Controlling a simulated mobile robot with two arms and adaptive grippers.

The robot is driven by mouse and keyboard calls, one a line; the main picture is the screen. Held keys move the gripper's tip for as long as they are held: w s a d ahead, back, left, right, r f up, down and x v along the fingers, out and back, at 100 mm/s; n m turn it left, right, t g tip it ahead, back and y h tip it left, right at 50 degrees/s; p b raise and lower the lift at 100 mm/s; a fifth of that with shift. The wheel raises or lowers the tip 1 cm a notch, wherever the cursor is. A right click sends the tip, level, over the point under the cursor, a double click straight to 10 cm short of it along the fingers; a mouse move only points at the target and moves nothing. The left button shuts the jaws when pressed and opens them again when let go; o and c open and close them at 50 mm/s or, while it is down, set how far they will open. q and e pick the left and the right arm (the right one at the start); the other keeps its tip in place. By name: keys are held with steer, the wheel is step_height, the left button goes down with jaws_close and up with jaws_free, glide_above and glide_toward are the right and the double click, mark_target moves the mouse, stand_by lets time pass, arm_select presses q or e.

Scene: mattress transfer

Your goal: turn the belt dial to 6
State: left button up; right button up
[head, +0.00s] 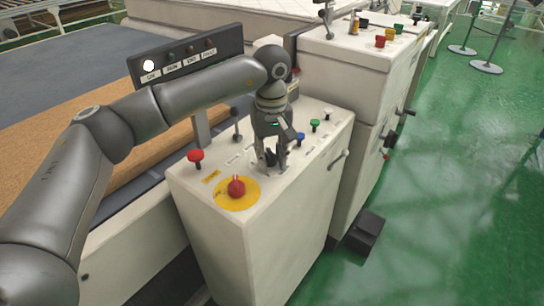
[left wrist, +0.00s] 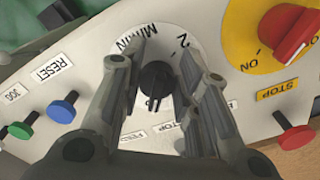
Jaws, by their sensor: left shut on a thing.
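The belt dial (left wrist: 155,78) is a black knob on a round white scale on the sloping control panel. The scale shows "M/MIN" and a "2" in the left wrist view; other figures are hidden or unreadable. My left gripper (head: 272,163) reaches down onto the panel from above. In the left wrist view its fingers (left wrist: 166,78) stand on both sides of the knob, shut on it. In the head view the dial is mostly hidden between the fingers. My right gripper is not in view.
A red rotary switch (head: 236,187) on a yellow disc and a red stop button (head: 195,156) sit close to the dial. Blue (head: 299,138), green (head: 314,124) and white (head: 328,113) buttons lie beyond it. A taller cabinet (head: 350,80) stands behind.

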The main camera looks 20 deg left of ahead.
mark_target(271, 155)
arm_select(q)
steer(key=shift+r, duration=0.1)
stand_by(0.5)
steer(key=o, duration=0.8)
steer(key=shift+o, duration=0.2)
step_height(271, 155, up, 12)
